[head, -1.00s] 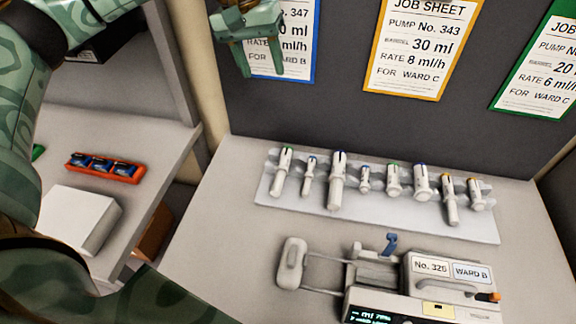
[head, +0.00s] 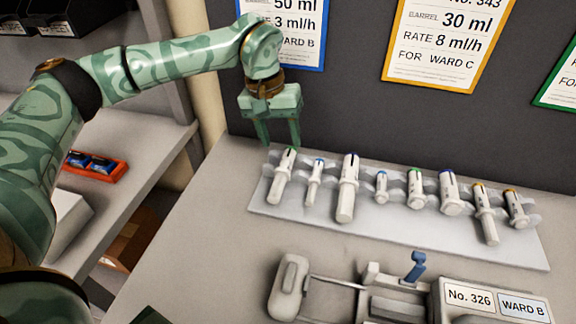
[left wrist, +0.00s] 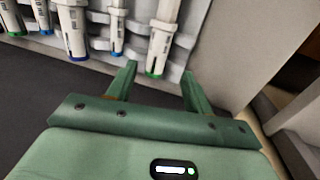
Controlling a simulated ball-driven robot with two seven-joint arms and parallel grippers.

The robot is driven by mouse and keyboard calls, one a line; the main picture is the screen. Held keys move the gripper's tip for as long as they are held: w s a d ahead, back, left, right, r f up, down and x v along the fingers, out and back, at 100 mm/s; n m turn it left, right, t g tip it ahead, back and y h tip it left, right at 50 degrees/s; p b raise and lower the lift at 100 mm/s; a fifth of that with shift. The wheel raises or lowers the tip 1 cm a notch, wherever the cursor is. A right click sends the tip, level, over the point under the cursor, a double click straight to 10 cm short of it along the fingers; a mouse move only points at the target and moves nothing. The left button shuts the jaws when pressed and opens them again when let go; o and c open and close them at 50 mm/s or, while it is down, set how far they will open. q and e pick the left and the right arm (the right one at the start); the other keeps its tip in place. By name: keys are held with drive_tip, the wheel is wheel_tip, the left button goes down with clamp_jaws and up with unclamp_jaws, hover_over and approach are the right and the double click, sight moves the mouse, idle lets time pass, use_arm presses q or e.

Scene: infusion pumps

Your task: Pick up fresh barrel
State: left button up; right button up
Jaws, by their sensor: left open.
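Several white syringe barrels with coloured ends lie in a row on a pale rack (head: 400,244). The leftmost, a green-ended barrel (head: 281,177), lies just below my left gripper (head: 281,142) in the head view. A small blue-ended barrel (head: 314,183) and a large dark-blue-ended barrel (head: 347,190) lie to its right. In the left wrist view, the green-ended barrel (left wrist: 160,42) shows beyond and between the fingers of my left gripper (left wrist: 158,68). My left gripper is open and empty, apart from the barrels. Which barrel is the fresh one, I cannot tell. My right gripper is not in view.
A pump labelled No. 326, Ward B (head: 490,300) stands in front of the rack. Job sheets (head: 440,40) hang on the dark back panel close behind. An orange tray (head: 95,166) sits on the left shelf. The counter left of the pump is clear.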

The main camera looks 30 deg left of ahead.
sight(285, 158)
use_arm(q)
drive_tip(key=f, duration=0.1)
drive_tip(key=d+f+b, duration=0.1)
drive_tip(key=f, duration=0.1)
drive_tip(key=f+b, duration=0.1)
drive_tip(key=f, duration=0.1)
drive_tip(key=shift+s+d+f, duration=0.15)
drive_tip(key=shift+s+d, duration=0.15)
drive_tip(key=shift+d, duration=0.05)
drive_tip(key=shift+c, duration=0.3)
drive_tip(key=c, duration=0.8)
drive_tip(key=shift+r, duration=0.2)
